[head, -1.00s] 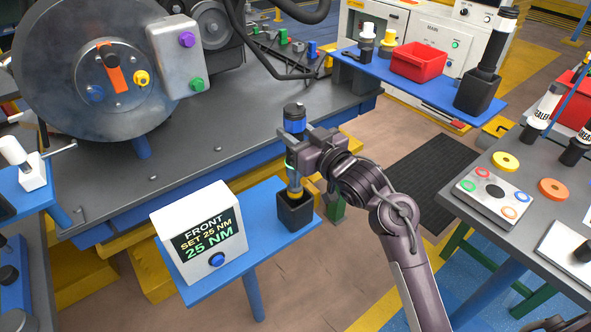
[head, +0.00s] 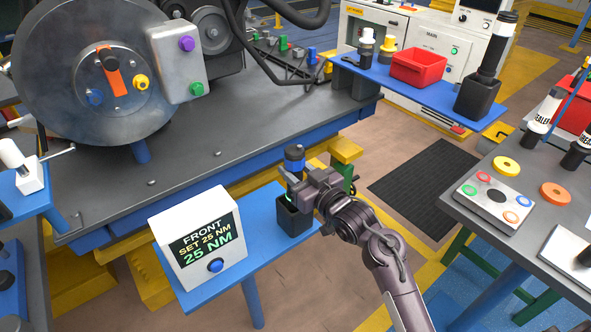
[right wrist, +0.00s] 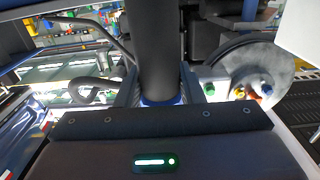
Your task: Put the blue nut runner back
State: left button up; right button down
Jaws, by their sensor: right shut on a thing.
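The blue nut runner (head: 294,156) has a dark top and a blue band, and stands upright at the black square holder (head: 294,219) on the small blue stand. My right gripper (head: 297,183) is shut on it just above the holder. The tool's lower end is hidden by the gripper and the holder walls, so it appears to be inside the holder. In the right wrist view its dark body (right wrist: 157,50) rises between my fingers, with a blue ring low down. My left gripper is not in view.
A white display box (head: 200,240) reading 25 NM stands left of the holder on the blue stand (head: 252,262). The grey bench (head: 200,160) with a large round housing is behind. A blue shelf (head: 440,92) with a red bin and a tool holder is at upper right.

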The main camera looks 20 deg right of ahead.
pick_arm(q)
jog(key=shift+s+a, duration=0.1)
pick_arm(e)
jog(key=shift+r, duration=0.1)
jog(key=c, duration=1.4)
grip_release()
jog(key=shift+f, duration=0.25)
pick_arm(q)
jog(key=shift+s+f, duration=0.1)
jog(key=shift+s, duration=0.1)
pick_arm(e)
jog(key=o, duration=0.4)
jog(key=shift+o, duration=0.2)
jog(key=shift+r, duration=0.1)
